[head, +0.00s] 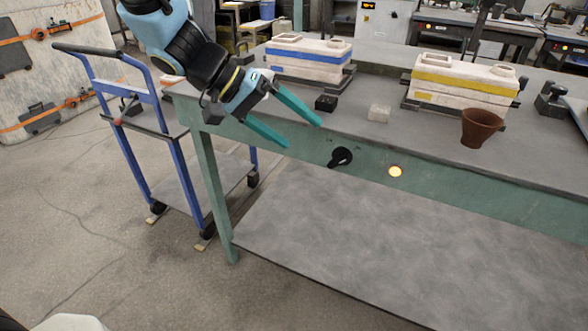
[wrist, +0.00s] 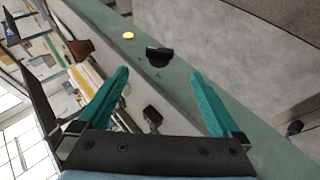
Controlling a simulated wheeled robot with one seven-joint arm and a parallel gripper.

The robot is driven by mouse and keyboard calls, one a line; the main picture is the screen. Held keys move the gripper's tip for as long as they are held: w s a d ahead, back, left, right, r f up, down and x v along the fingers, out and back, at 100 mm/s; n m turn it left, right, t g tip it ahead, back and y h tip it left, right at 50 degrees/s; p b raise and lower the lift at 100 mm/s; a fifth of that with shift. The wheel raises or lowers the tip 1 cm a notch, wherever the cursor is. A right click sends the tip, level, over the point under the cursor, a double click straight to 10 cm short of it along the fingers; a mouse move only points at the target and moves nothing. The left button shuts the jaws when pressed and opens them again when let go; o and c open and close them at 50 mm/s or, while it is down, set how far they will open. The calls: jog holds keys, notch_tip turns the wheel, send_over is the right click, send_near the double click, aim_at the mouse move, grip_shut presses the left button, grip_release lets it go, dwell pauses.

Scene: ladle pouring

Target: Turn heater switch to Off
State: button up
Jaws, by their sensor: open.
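The heater switch (head: 340,157) is a black rotary knob on the green front panel of the workbench. Faint marks show around it, too small to read. A round yellow light (head: 396,171) glows to its right. My gripper (head: 304,134) has teal fingers spread apart with nothing between them, up and left of the knob and apart from it. In the wrist view the switch (wrist: 158,54) lies ahead of the open fingers (wrist: 163,88), near the top middle, with the lit light (wrist: 128,36) beside it.
On the bench top (head: 420,135) stand a blue-striped mould (head: 308,60), a yellow-striped mould (head: 460,85), a brown cup (head: 481,127), a small black block (head: 326,103) and a pale block (head: 379,113). A blue cart (head: 150,130) stands at left. The space before the panel is free.

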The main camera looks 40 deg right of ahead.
aim_at(336, 160)
jog(key=p+x, duration=0.1)
jog(key=x, duration=0.9)
jog(key=shift+s+d+f, duration=0.15)
jog(key=shift+d, duration=0.1)
jog(key=c, duration=1.4)
jog(key=shift+f+b, duration=0.1)
jog(key=shift+b, duration=0.3)
